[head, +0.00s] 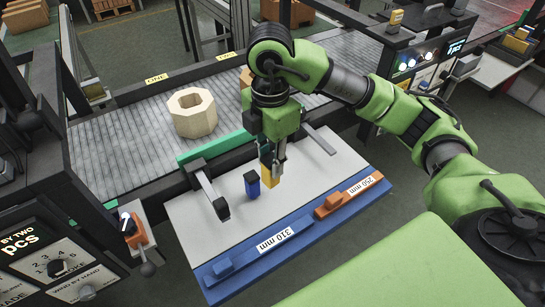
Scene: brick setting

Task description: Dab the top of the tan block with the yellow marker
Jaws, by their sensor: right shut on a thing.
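The tan block (192,113) is a pale, many-sided piece on the grey roller conveyor, left of my right arm; its top face shows. My right gripper (272,160) points down over the light board in front of the conveyor. It is shut on the yellow marker (269,176), which is upright; whether its lower end touches the board I cannot tell. The gripper is to the right of the tan block and nearer to me. My left gripper is not in view.
The light board (300,190) carries dark bars and a blue front rail (285,239) with an orange slider (345,196). Another tan-orange piece (245,78) is partly hidden behind my right arm. Control panels flank the conveyor.

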